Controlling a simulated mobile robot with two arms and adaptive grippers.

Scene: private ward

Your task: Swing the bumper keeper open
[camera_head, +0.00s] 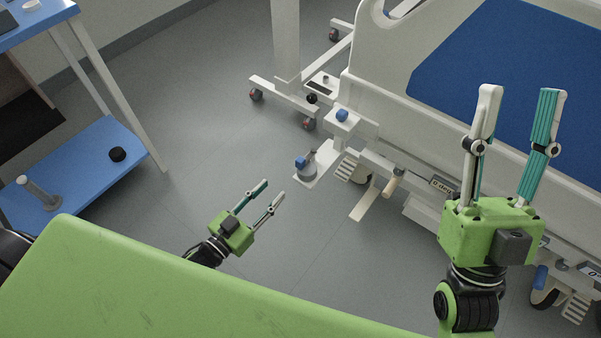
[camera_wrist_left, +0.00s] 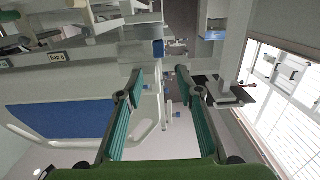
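At the bed's near corner, a grey round bumper-like part (camera_head: 308,172) with a blue tab (camera_head: 300,162) sits on a white plate (camera_head: 323,160). A white bracket with a blue knob (camera_head: 342,115) is just above it. I cannot tell which piece is the keeper, or its swing position. My left gripper (camera_head: 274,189) is open and empty, below and left of the blue tab, with a gap between. In the left wrist view, a blue piece (camera_wrist_left: 158,48) shows just beyond my left fingertips (camera_wrist_left: 158,73). My right gripper (camera_head: 522,92) is open and empty, in front of the bed.
The white bed (camera_head: 385,100) with a blue mattress (camera_head: 500,55) fills the right. A wheeled stand (camera_head: 286,45) is behind the corner parts. A wooden-toned handle (camera_head: 391,187) sticks out of the bed frame. A blue-shelved cart (camera_head: 85,165) stands left. Grey floor (camera_head: 200,120) between is clear.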

